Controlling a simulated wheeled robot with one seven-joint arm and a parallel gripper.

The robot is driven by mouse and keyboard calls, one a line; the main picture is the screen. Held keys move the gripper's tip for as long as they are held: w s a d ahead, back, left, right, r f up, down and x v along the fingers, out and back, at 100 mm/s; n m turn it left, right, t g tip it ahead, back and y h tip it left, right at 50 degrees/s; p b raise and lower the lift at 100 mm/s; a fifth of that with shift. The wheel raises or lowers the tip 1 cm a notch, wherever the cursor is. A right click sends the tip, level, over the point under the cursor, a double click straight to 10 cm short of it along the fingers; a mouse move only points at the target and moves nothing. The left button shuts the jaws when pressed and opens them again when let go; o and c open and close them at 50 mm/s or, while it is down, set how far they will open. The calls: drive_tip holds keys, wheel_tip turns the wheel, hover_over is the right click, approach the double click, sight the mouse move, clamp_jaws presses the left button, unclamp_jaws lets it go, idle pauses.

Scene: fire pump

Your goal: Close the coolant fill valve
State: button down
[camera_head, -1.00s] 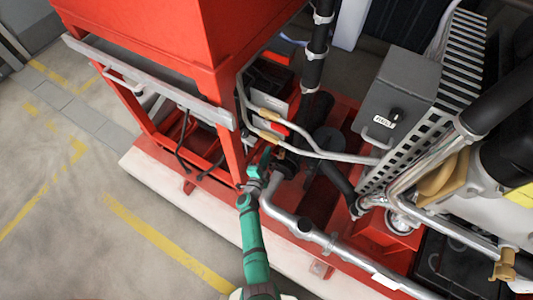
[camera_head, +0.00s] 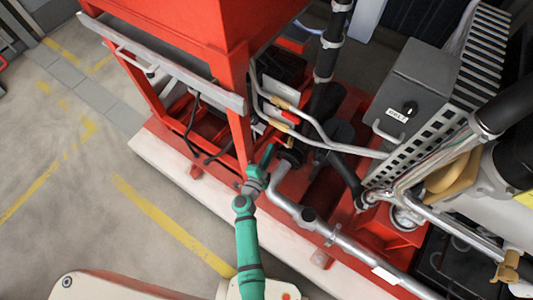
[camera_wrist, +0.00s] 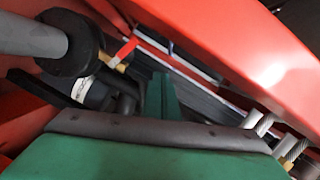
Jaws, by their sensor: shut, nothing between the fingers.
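A small valve with a red lever handle (camera_head: 291,118) sits between thin metal pipes with brass fittings, just right of the red frame post. I cannot read a label on it, so I cannot confirm it is the coolant fill valve. A red lever with a brass end (camera_wrist: 124,50) also shows in the wrist view, upper left of my gripper. My green gripper (camera_head: 266,158) is shut and empty, below and left of the red handle, apart from it. In the wrist view my gripper (camera_wrist: 160,95) points into the space under a red beam.
The red frame post (camera_head: 240,140) stands close left of my gripper. A thick silver pipe (camera_head: 290,205) and a black pipe flange (camera_head: 291,158) lie close to its right. A grey control box (camera_head: 405,85) stands farther right. Open floor (camera_head: 90,210) lies left.

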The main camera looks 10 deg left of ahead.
drive_tip(key=shift+s+a+r, duration=0.1)
drive_tip(key=shift+s+a, duration=0.15)
drive_tip(key=shift+s, duration=0.2)
drive_tip(key=shift+s+a+r, duration=0.1)
drive_tip(key=shift+s+a, duration=0.1)
drive_tip(key=shift+s, duration=0.25)
